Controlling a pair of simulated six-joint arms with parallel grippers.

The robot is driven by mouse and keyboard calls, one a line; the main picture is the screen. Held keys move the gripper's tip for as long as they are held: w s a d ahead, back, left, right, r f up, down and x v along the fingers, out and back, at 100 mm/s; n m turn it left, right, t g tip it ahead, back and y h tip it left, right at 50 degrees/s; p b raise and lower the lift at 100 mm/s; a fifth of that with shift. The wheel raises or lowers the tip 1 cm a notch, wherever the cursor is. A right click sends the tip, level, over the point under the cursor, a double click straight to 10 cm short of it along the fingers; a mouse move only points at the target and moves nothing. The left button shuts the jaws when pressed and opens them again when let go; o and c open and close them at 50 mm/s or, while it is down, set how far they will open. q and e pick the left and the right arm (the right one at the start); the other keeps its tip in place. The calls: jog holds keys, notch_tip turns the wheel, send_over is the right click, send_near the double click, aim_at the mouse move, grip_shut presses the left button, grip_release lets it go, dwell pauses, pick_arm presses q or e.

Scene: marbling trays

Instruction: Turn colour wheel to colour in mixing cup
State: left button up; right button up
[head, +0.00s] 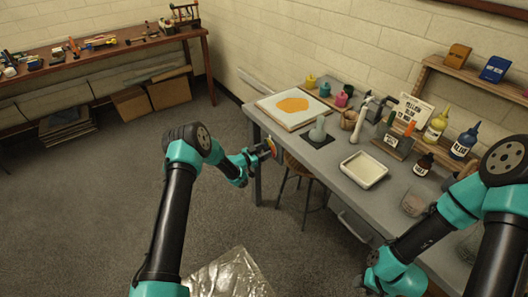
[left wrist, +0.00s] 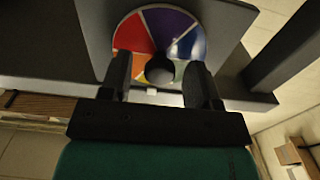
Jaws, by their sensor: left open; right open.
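The colour wheel (left wrist: 182,30) has red, purple, blue and other coloured wedges and a round black knob (left wrist: 160,69) at its middle. In the left wrist view, my left gripper (left wrist: 159,75) is open, with one finger on each side of the knob; I cannot tell if they touch it. In the head view, my left gripper (head: 266,149) is at the table's front left edge and mostly hides the wheel. A pale grey cup-like vessel (head: 318,132) stands on a dark mat; its contents are not visible. My right gripper (head: 364,283) is low in front of the table, small and partly hidden.
The grey table (head: 262,118) holds a white tray (head: 364,170), a framed sheet with an orange blot (head: 292,105), small paint pots (head: 341,99), a clear glass (head: 414,202) and bottles (head: 463,143). A stool (head: 299,168) stands beneath. Open floor lies left.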

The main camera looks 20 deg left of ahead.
pick_arm(q)
jog(key=shift+w, duration=0.1)
jog(key=shift+c, duration=0.2)
jog(key=c, duration=0.9)
jog(key=shift+o, duration=0.2)
jog(key=shift+n, duration=0.4)
jog(key=n, duration=0.5)
jog(key=shift+d, duration=0.1)
jog(key=n, duration=0.6)
jog(key=o, duration=0.9)
